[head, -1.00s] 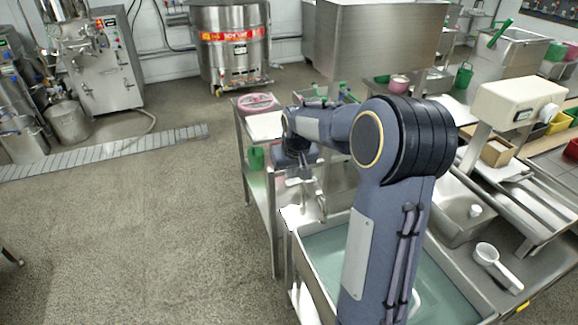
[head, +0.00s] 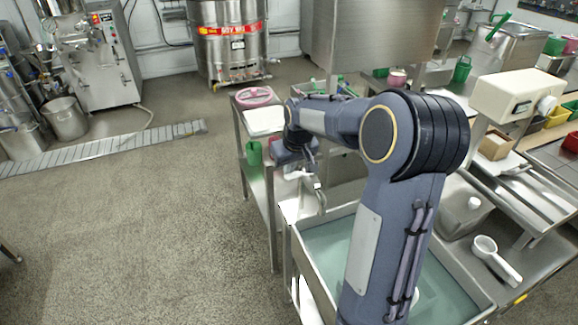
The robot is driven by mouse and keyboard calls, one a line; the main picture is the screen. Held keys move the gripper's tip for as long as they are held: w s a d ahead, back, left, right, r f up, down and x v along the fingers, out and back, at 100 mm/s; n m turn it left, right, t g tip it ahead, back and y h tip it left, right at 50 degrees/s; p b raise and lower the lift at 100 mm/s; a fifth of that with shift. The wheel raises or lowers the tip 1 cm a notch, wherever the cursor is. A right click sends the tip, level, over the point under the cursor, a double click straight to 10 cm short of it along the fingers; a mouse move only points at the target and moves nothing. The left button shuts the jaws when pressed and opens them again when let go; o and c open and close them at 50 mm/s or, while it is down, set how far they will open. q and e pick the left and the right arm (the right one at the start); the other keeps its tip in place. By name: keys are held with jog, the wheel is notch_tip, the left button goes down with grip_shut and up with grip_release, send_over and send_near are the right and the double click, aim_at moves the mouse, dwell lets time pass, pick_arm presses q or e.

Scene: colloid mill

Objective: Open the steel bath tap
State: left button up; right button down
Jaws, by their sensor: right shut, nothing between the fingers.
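The steel bath tap (head: 320,199) stands at the far left corner of a steel bath (head: 297,258) that holds pale green water. Its spout points down toward the bath. My right arm reaches over the bath from the front. My right gripper (head: 311,168) is shut and empty, close above and behind the tap. I cannot tell whether it touches the tap, and the tap's handle is hard to make out. My left gripper is not in view.
At right are a small sink, a white scoop (head: 495,259) and a cream machine (head: 515,92).

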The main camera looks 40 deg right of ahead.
jog(key=n, duration=0.1)
jog(key=s+n+b, duration=0.1)
jog(key=s+n+y, duration=0.1)
jog(key=shift+s+a+f+n+b, duration=0.15)
jog(key=shift+a+n+b, duration=0.1)
jog(key=shift+n+b, duration=0.15)
jog(key=s+d+n+g+y+b, duration=0.2)
jog(key=s+n, duration=0.4)
jog(key=n, duration=0.5)
jog(key=shift+d+n+y, duration=0.4)
jog(key=shift+d+y, duration=0.05)
jog(key=shift+y, duration=0.15)
jog(key=shift+d, duration=0.15)
jog(key=w+a, duration=0.1)
jog(key=a, duration=0.3)
jog(key=w+p+v, duration=0.1)
jog(key=v, duration=0.9)
jog(key=shift+s, duration=0.2)
jog(key=shift+d, duration=0.15)
